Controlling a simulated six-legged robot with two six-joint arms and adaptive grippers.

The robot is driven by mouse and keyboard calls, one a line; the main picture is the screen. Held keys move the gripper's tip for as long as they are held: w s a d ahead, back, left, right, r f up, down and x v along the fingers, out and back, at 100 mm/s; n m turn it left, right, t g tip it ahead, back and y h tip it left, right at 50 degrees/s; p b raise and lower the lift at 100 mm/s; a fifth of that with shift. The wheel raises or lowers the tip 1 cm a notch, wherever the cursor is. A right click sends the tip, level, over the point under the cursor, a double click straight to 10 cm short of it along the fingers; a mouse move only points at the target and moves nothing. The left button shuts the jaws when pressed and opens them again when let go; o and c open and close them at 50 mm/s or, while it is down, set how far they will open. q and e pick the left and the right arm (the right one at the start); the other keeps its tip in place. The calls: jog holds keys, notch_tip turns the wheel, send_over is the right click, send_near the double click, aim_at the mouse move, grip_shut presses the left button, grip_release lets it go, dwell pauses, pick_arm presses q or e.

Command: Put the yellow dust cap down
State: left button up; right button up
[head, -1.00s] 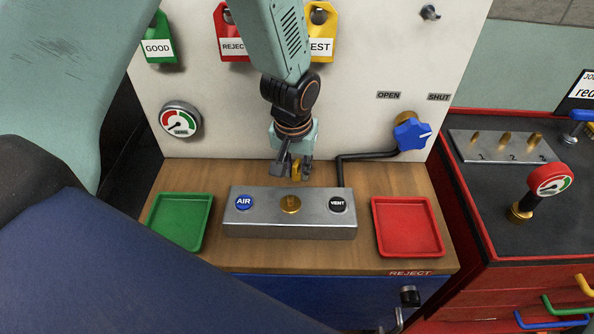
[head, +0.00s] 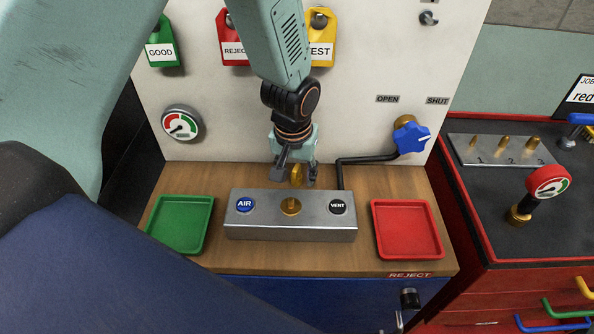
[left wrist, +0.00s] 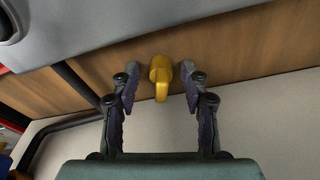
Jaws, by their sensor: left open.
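The yellow dust cap (head: 297,174) is at the back of the wooden bench top, behind the metal block, between the fingers of my left gripper (head: 295,177). In the left wrist view the cap (left wrist: 161,76) stands between the two open fingers (left wrist: 160,92), with a gap to each. It appears to rest on the wood near the white back panel. My right gripper is not in view.
The metal block (head: 270,226) with AIR and VENT buttons and a brass fitting (head: 290,206) stands just in front. A green tray (head: 153,244) is left, a red tray (head: 437,251) right. A black hose (head: 362,160) runs behind to a blue knob (head: 412,139).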

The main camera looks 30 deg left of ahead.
pick_arm(q)
jog(key=shift+w+r, duration=0.15)
jog(key=shift+r, duration=0.3)
notch_tip(320, 180, up, 11)
jog(key=s+p, duration=0.2)
jog(key=shift+d+r, duration=0.2)
jog(key=shift+d, duration=0.1)
jog(key=shift+s, duration=0.1)
jog(key=shift+a, duration=0.1)
